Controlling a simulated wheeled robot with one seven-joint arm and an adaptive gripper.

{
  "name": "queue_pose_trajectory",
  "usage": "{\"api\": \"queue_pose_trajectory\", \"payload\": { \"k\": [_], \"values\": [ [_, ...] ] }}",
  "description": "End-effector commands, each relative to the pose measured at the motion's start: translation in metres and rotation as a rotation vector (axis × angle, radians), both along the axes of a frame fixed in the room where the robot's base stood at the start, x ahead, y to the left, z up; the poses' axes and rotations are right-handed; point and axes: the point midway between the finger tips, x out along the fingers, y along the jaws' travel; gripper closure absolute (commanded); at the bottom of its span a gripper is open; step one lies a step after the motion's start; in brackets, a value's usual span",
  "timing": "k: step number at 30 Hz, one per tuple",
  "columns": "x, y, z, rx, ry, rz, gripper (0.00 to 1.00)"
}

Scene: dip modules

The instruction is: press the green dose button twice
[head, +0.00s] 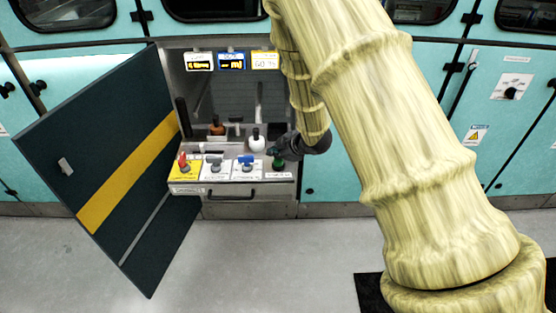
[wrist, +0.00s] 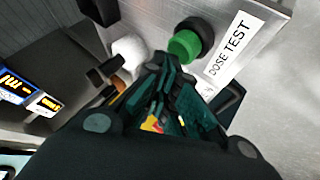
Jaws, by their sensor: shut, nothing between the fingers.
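The green dose button (wrist: 184,45) shows in the wrist view, with a dark collar around it, beside a white label (wrist: 232,48) reading "DOSE TEST". In the head view the green button (head: 278,163) is at the right end of the panel's row of controls. My gripper (wrist: 160,62) is shut and empty. In the wrist view its tips are close to the button's near side; I cannot tell whether they touch it. In the head view my gripper (head: 284,148) is a dark shape just above and right of the button, partly hidden by my arm.
An open dark door (head: 105,165) with a yellow stripe is at the left. Displays (head: 231,60) hang above.

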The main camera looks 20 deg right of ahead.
Motion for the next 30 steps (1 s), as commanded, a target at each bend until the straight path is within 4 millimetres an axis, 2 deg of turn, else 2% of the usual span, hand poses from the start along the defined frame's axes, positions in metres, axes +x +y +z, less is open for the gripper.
{"api": "queue_pose_trajectory", "payload": {
  "k": [30],
  "values": [
    [-0.0002,0.0001,-0.0099,0.001,0.0,-0.001,1.0]
  ]
}}
